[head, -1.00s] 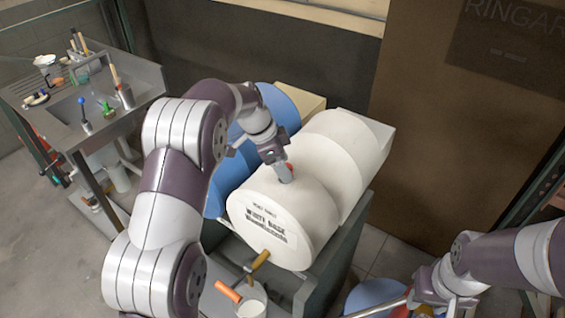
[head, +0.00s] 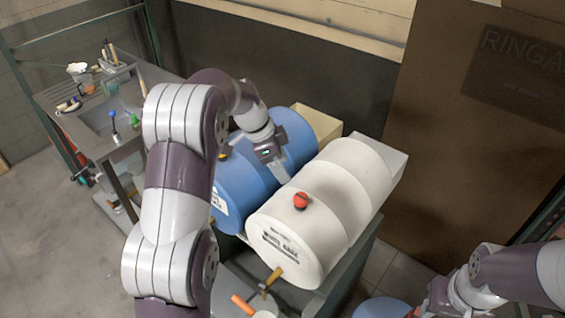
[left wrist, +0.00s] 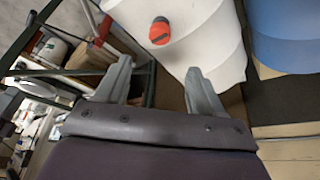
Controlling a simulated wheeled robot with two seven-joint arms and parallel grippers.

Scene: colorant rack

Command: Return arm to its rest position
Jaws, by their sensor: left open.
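My left arm reaches in from the left in the head view. Its gripper (head: 281,172) hangs above the gap between the blue drum and the white drum, behind and left of the red cap (head: 301,201). In the left wrist view its two fingers (left wrist: 158,88) stand apart with nothing between them. The red cap also shows there (left wrist: 160,31), on the white drum and beyond the fingertips. My right arm shows at the lower right of the head view; its gripper (head: 428,306) is partly cut off by the frame edge, so its jaws are unclear.
The white drum (head: 345,185) and the blue drum (head: 247,180) lie on a dark stand. A tap (head: 271,279) sticks out of the white drum's front. A metal sink bench (head: 85,95) stands at the far left. A brown panel (head: 465,140) stands at the right.

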